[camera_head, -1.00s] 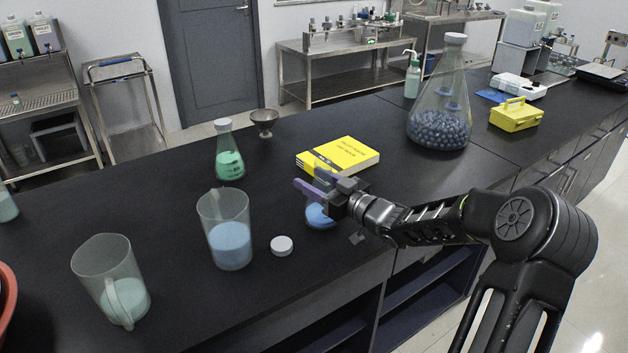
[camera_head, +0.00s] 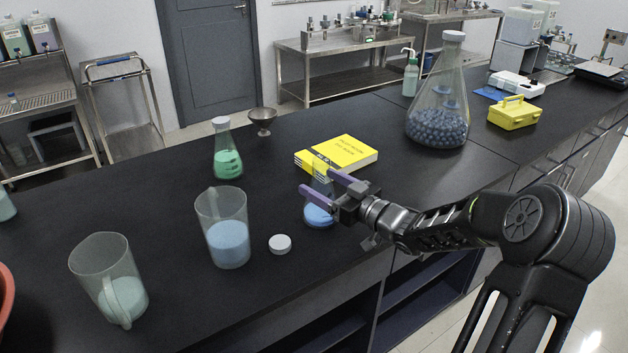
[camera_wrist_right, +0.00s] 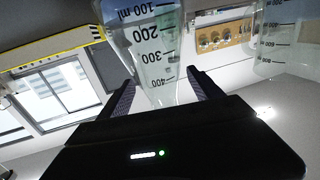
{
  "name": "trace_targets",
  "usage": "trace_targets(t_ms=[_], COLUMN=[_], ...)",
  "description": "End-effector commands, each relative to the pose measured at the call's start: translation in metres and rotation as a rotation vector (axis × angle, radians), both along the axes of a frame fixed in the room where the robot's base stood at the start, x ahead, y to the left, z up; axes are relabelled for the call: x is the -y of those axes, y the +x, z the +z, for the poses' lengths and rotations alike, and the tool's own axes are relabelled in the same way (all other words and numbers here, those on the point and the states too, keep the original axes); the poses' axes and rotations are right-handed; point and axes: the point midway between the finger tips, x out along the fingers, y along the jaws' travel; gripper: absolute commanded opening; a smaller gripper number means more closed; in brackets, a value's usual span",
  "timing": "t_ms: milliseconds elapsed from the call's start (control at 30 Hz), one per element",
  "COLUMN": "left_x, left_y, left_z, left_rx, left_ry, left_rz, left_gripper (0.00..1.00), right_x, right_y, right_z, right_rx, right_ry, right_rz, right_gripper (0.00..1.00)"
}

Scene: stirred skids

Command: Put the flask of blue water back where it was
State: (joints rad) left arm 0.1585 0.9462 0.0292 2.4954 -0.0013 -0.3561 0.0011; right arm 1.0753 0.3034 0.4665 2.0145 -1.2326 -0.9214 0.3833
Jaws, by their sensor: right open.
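The flask of blue water (camera_head: 318,215) stands upright on the black bench, just in front of the yellow book. My right gripper (camera_head: 317,182) is open, with its purple-lined fingers spread around the upper part of the flask. In the right wrist view, a clear flask with a printed scale (camera_wrist_right: 152,45) shows between the two fingers (camera_wrist_right: 163,93), with a gap visible beside it. The gripper and fingers partly cover the flask in the head view. My left gripper is not in view.
A white cap (camera_head: 280,243) lies left of the flask. A beaker of blue liquid (camera_head: 229,243), a green flask (camera_head: 227,163) and another beaker (camera_head: 122,298) stand to the left. The yellow book (camera_head: 345,152) lies behind. A large flask of blue balls (camera_head: 437,126) stands behind right.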

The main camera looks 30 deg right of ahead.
Motion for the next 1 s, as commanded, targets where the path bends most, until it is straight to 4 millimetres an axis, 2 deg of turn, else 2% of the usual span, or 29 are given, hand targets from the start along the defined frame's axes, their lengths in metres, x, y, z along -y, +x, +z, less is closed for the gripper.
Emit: trace_targets(t_ms=[200,400,567,1000], left_x=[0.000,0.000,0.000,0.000], left_y=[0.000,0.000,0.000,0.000], left_z=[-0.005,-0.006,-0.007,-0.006], left_rx=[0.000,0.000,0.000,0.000], left_ry=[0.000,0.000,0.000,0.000], left_rz=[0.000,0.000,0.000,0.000], left_gripper=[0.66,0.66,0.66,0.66], right_x=[0.014,0.021,0.023,0.023], right_y=[-0.045,-0.074,-0.082,-0.081], right_z=[-0.001,0.000,0.000,0.000], right_rx=[-0.002,0.000,0.000,0.000], right_ry=[-0.005,-0.002,0.000,0.000], right_rz=[-0.003,-0.001,0.000,0.000], right_gripper=[0.75,0.75,0.75,0.75])
